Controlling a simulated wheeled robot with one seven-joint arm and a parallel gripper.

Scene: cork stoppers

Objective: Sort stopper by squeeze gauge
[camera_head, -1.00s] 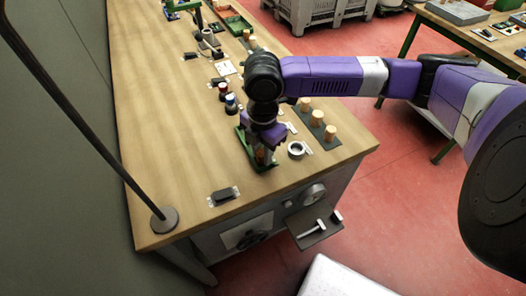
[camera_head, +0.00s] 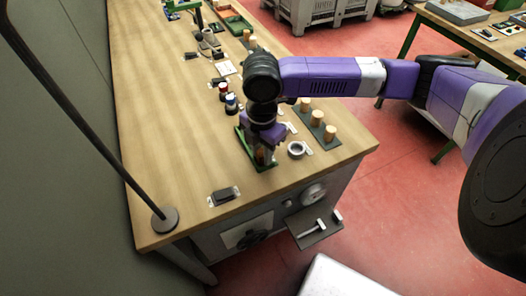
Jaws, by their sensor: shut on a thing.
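My gripper (camera_head: 263,156) points down over a small green tray (camera_head: 244,146) near the front of the wooden bench. It is shut on a cork stopper (camera_head: 261,155), which is mostly hidden between the fingers. Several cork stoppers stand upright on a dark strip to the right, among them a near one (camera_head: 330,133), a middle one (camera_head: 317,117) and a far one (camera_head: 305,104). A grey ring-shaped piece (camera_head: 296,149) lies on the bench just right of my gripper. I cannot tell which item is the squeeze gauge.
A dark block (camera_head: 223,195) lies near the front edge. A lamp base (camera_head: 164,219) stands at the front left. Small bottles (camera_head: 231,102) stand left of my arm. Another cork (camera_head: 252,43) and a green-edged tray (camera_head: 234,22) are farther back. The bench's left side is clear.

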